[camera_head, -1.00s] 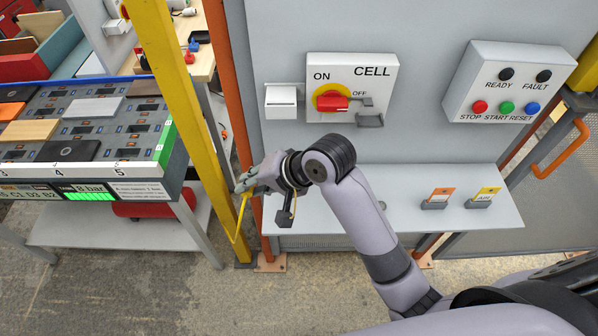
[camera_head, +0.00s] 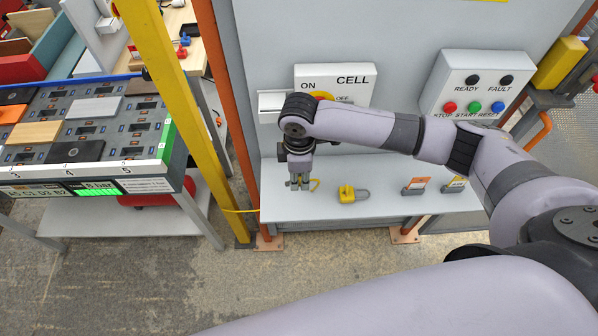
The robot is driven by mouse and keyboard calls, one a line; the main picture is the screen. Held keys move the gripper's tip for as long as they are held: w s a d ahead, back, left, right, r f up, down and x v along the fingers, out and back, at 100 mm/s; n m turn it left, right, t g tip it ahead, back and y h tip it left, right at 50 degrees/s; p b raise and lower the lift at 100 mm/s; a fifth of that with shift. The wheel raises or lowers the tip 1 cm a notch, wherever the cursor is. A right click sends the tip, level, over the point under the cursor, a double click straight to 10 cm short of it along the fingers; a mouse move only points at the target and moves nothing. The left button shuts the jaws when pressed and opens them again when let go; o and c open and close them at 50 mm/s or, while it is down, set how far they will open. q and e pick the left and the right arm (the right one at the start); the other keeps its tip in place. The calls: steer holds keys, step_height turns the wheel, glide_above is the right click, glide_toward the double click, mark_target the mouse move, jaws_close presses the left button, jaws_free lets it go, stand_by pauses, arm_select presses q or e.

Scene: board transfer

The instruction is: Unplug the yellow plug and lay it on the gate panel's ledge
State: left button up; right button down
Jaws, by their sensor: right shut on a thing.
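My right gripper (camera_head: 299,183) points down over the left part of the gate panel's grey ledge (camera_head: 400,203). It is shut on the yellow plug, which its fingers almost wholly hide. A short loop of yellow cord (camera_head: 315,185) shows just right of the fingers. More yellow cord (camera_head: 240,211) runs from the yellow post to the ledge's left edge. I cannot tell whether the plug touches the ledge. My left gripper is out of view.
A yellow block with a grey end (camera_head: 347,194) lies on the ledge right of the gripper. Two tag holders (camera_head: 415,186) stand farther right. The switch box (camera_head: 357,80) and button box (camera_head: 475,85) are above. A yellow post (camera_head: 180,100) stands left; clear ledge lies between gripper and block.

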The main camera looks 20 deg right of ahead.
steer(key=shift+w+a, duration=0.1)
steer(key=shift+a, duration=0.15)
steer(key=shift+d, duration=0.15)
steer(key=shift+f+b, duration=0.4)
steer(key=shift+f, duration=0.4)
steer(key=shift+f+b, duration=1.05)
steer(key=shift+f, duration=1.65)
steer(key=c, duration=1.3)
jaws_free()
steer(key=shift+c, duration=0.2)
